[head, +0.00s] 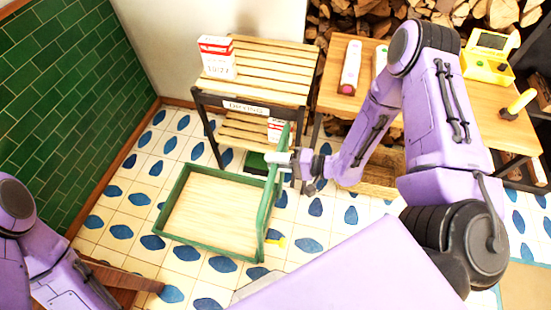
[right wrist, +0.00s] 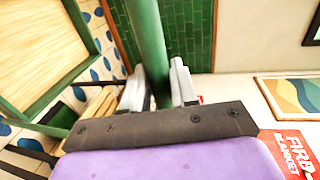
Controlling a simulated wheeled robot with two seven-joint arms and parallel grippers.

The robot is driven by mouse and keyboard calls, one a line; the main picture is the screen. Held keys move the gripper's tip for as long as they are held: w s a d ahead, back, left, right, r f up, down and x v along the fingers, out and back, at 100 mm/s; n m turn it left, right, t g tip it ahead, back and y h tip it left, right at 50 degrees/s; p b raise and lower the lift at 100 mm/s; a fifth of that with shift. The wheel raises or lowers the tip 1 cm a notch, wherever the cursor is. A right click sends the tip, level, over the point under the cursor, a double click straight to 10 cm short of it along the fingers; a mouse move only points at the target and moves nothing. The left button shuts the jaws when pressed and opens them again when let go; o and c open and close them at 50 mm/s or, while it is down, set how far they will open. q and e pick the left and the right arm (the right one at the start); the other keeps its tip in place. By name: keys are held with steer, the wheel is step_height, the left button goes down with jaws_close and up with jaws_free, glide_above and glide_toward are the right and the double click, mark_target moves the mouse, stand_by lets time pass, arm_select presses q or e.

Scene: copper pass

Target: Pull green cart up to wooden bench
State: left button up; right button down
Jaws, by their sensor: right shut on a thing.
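The green cart (head: 165,210) stands on the tiled floor in the middle of the head view, with a pale wooden bed and a green frame. Its upright green handle is at its right side. My right gripper (head: 283,160) is shut on that handle; in the right wrist view its fingers (right wrist: 159,90) sit on both sides of a green bar (right wrist: 147,35). The wooden bench (head: 262,68) with slatted top stands behind the cart, bearing a sign. Floor shows between most of the cart and the bench. Of my left arm only links show at the lower left; its gripper is out of view.
A box (head: 215,58) stands on the slatted bench. To its right, a wooden table (head: 345,100) holds bottles and a yellow device (head: 488,66). Stacked firewood lies behind. A green tiled wall (head: 60,90) bounds the left. A brown wooden piece (head: 130,280) lies at lower left.

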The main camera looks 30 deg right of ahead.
steer(key=c, duration=1)
jaws_free()
steer(key=shift+d, duration=0.1)
steer(key=v, duration=1)
steer(key=shift+s+d+r+b, duration=0.1)
steer(key=shift+s+d+b, duration=0.1)
steer(key=shift+b, duration=0.1)
